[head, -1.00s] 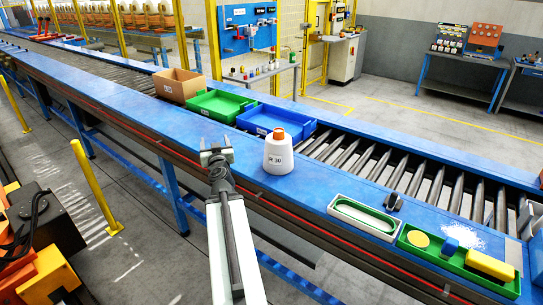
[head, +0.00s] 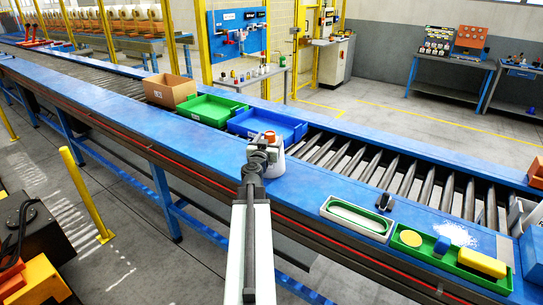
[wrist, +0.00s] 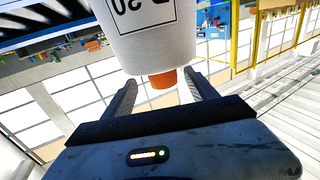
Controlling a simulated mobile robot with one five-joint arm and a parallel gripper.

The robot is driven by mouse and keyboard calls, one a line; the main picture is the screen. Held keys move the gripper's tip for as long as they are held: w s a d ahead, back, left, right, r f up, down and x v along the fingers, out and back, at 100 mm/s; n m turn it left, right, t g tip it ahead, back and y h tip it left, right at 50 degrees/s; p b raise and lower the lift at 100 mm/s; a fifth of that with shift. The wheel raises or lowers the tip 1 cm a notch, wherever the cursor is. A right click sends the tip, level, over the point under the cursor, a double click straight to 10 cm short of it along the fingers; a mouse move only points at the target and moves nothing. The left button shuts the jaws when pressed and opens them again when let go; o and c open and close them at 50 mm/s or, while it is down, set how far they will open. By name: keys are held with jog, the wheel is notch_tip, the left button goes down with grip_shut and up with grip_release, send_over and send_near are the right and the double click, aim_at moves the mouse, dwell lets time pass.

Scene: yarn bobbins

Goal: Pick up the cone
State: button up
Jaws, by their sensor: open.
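The white cone (head: 276,167) with an orange top stands upright on the blue conveyor edge in the head view, partly hidden behind my gripper (head: 261,148). In the wrist view the picture is upside down: the white cone body (wrist: 150,42) with its printed label fills the top, and its orange tip (wrist: 164,78) shows between the two fingers. My gripper (wrist: 162,90) is open, one finger on each side of the tip in the picture, with gaps beside it. I cannot tell whether any finger touches the cone.
A blue tray (head: 288,130), a green tray (head: 212,108) and a cardboard box (head: 170,88) stand behind the cone. To the right are a white-and-green tray (head: 357,217) and a green tray with yellow items (head: 448,256). The blue surface left of the cone is clear.

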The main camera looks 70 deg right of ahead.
jog(key=d, duration=0.3)
jog(key=shift+w, duration=0.3)
jog(key=shift+a, duration=0.1)
grip_shut()
notch_tip(320, 180, up, 10)
jog(key=p, duration=1)
jog(key=shift+r, duration=0.15)
